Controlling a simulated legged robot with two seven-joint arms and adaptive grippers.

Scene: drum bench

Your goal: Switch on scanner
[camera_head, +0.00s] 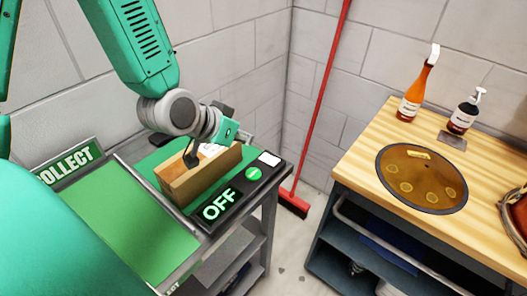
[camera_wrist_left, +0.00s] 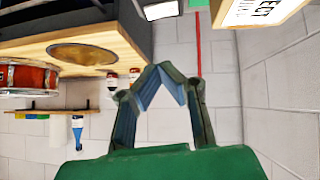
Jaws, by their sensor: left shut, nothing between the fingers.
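The scanner (camera_head: 137,221) is a green-topped bench unit at the left of the head view. Its dark front panel shows a lit green OFF sign (camera_head: 219,204), a round green button (camera_head: 254,173) and a white square (camera_head: 269,159). An open brown box (camera_head: 197,186) stands on the bench behind the panel. My left gripper (camera_head: 191,160) is over the box opening, apart from the button. In the left wrist view its fingertips (camera_wrist_left: 160,69) meet with nothing between them. My right gripper is not in view.
A COLLECT sign (camera_head: 69,164) stands at the bench's left. A red broom (camera_head: 294,203) leans in the corner. Across a gap, a wooden counter (camera_head: 352,159) holds a round dish (camera_head: 421,178), an orange bottle (camera_head: 415,92) and a dark pump bottle (camera_head: 465,112).

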